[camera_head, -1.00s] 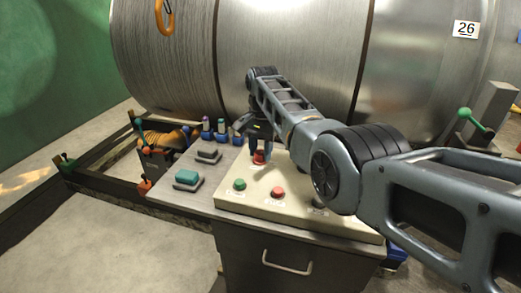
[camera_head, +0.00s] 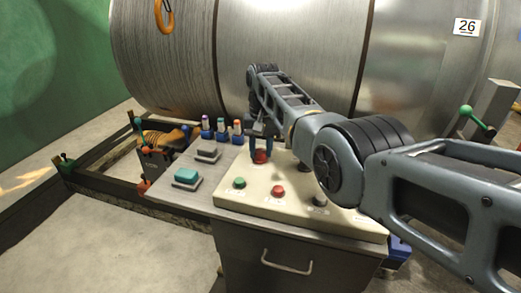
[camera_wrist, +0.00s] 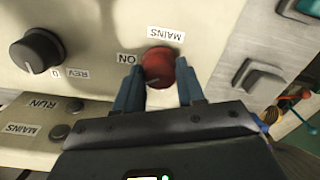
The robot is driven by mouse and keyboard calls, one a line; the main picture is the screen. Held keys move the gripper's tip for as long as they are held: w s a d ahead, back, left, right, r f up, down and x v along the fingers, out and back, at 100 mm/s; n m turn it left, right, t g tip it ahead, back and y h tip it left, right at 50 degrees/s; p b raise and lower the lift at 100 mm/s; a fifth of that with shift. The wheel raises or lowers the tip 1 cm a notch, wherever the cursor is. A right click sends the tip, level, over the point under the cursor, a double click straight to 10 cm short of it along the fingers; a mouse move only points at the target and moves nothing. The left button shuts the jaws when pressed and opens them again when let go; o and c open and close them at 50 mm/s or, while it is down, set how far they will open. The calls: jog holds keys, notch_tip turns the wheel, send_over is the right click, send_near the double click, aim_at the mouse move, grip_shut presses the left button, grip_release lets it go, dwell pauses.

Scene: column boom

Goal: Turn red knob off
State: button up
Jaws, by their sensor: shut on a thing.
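The red knob (camera_head: 261,157) sits at the back left of the cream control panel (camera_head: 240,201). In the wrist view, the knob (camera_wrist: 158,66) is round, with a "MAINS" label and an "ON" label beside it. My gripper (camera_head: 262,148) points down over the knob. Its blue fingers stand one on each side of it, and the gripper (camera_wrist: 159,80) is shut on the knob. The knob's lower part in the wrist view is partly hidden between the fingers. I cannot tell clearly which way its pointer faces.
A black knob (camera_wrist: 37,50) marked "REV" and "0" is on the same panel. Green (camera_head: 239,183) and red (camera_head: 278,191) buttons sit near its front. A teal rocker (camera_head: 187,176) and a grey rocker (camera_head: 208,153) lie to the left. A large metal drum (camera_head: 290,60) stands behind.

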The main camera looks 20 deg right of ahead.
aim_at(261, 150)
jog(key=n+b, duration=0.1)
jog(key=n, duration=0.4)
jog(key=shift+f, duration=0.1)
jog(key=n+b, duration=0.1)
jog(key=n, duration=0.5)
dwell(0.4)
jog(key=o, duration=1)
jog(key=shift+o, duration=0.2)
jog(key=shift+w+d+r+b, duration=0.1)
jog(key=shift+r+b, duration=0.1)
jog(key=shift+r, duration=1.8)
jog(key=shift+w+r+b, duration=0.1)
jog(key=shift+r+b, duration=0.1)
jog(key=shift+r, duration=1.8)
jog(key=shift+s, duration=0.1)
